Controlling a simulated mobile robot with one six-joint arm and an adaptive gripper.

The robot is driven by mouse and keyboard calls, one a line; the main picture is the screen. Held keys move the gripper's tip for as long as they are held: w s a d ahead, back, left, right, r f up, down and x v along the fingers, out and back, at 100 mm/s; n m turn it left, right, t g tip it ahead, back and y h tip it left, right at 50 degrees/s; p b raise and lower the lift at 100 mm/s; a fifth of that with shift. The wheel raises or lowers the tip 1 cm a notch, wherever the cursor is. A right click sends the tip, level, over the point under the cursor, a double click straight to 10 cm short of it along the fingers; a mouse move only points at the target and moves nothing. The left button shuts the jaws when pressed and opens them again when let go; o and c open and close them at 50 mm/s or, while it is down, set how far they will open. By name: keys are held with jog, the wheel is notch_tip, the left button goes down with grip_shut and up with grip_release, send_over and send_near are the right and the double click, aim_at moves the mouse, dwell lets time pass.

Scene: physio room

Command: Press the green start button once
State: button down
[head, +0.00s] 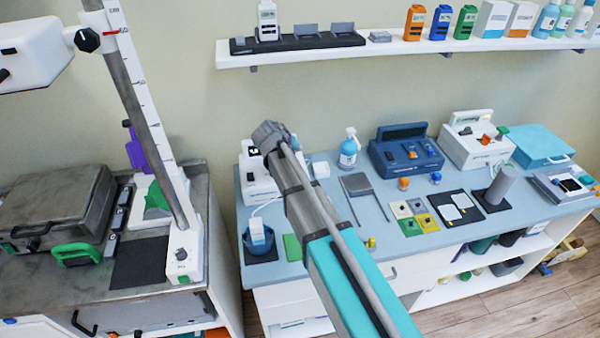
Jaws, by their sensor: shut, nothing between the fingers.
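My gripper (270,135) is at the far end of my raised arm, in front of the wall and above the back left of the blue counter. Its fingers are small and seen from behind; it is shut and empty. A white device (257,182) with a dark display stands behind and below it, partly hidden by my arm. Another white device (472,150), with an orange knob and a green part (502,131), stands further right, well apart from my gripper. I cannot tell which green part is the start button; it may be hidden or too small to see.
A navy device (405,155), a spray bottle (349,150), coloured pads (411,225) and a grey cylinder (499,187) occupy the blue counter (330,205). A wall shelf (400,48) hangs above. A slanted scaled column (150,115) rises at left beside a grey case (55,205).

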jog(key=shift+f+b, duration=2.65)
jog(key=shift+f, duration=0.35)
jog(key=shift+f, duration=0.15)
jog(key=shift+s+f+b, duration=0.1)
jog(key=shift+f+b, duration=0.15)
jog(key=shift+b, duration=0.15)
jog(key=shift+f+b, duration=0.5)
jog(key=shift+r, duration=0.2)
dwell(0.4)
jog(key=shift+r+p, duration=0.75)
jog(key=shift+p, duration=0.2)
jog(key=shift+r+p, duration=2.5)
